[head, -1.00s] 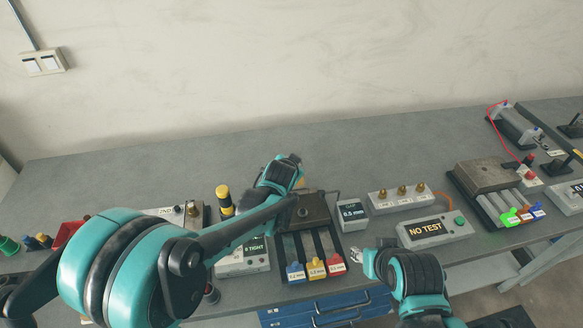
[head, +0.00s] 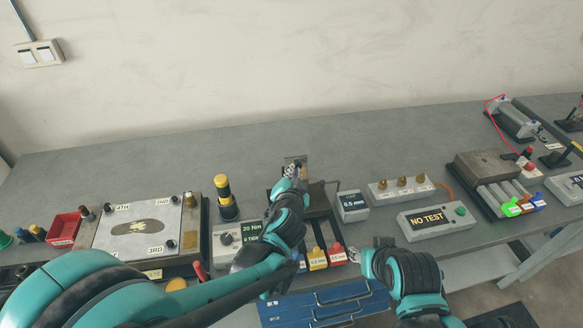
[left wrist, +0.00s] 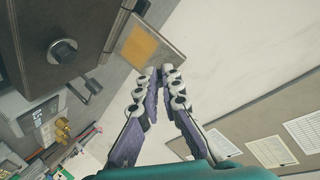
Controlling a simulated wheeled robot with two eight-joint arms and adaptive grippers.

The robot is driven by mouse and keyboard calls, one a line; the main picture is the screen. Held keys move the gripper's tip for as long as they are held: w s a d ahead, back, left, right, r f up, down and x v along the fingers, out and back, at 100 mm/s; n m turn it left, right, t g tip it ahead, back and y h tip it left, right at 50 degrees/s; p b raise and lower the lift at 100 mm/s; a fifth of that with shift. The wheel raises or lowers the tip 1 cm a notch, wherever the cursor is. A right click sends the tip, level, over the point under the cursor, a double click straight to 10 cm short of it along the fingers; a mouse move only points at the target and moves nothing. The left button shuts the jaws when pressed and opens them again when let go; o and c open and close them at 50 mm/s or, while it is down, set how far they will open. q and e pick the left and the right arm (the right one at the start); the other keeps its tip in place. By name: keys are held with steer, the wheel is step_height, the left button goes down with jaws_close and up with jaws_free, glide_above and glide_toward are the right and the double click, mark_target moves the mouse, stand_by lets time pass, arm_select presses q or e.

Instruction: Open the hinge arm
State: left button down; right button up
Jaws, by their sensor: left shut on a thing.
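The hinge arm is a flat metal plate with an orange patch (left wrist: 142,46), in the left wrist view at the edge of a dark block with a round knob (left wrist: 62,51). In the head view the plate (head: 296,159) stands up behind the block, which is mostly covered by my arm. My left gripper (head: 291,172) is shut on the plate at its fingertips, which also show in the left wrist view (left wrist: 165,70). The hinge is hidden. My right gripper (head: 372,256) hovers at the table's front edge, apart from the plate; its finger gap is unclear.
A 0.5 mm box (head: 352,206) and a NO TEST display (head: 436,222) stand right of the block. A torque box (head: 228,238), a yellow-black post (head: 225,195) and a labelled plate fixture (head: 113,232) stand to the left. Bare table lies behind.

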arm_select(q)
steer(key=shift+s+d+f, duration=0.45)
steer(key=shift+s+f, duration=0.1)
steer(key=shift+f, duration=0.05)
steer(key=c, duration=1.4)
jaws_free()
steer(key=shift+w+d+f, duration=0.35)
steer(key=shift+w+d, duration=0.3)
steer(key=shift+w, duration=0.15)
steer(key=shift+s+a+r, duration=0.3)
steer(key=shift+a, duration=0.05)
steer(key=v, duration=1.2)
steer(key=shift+r, duration=0.15)
steer(key=shift+a, duration=0.1)
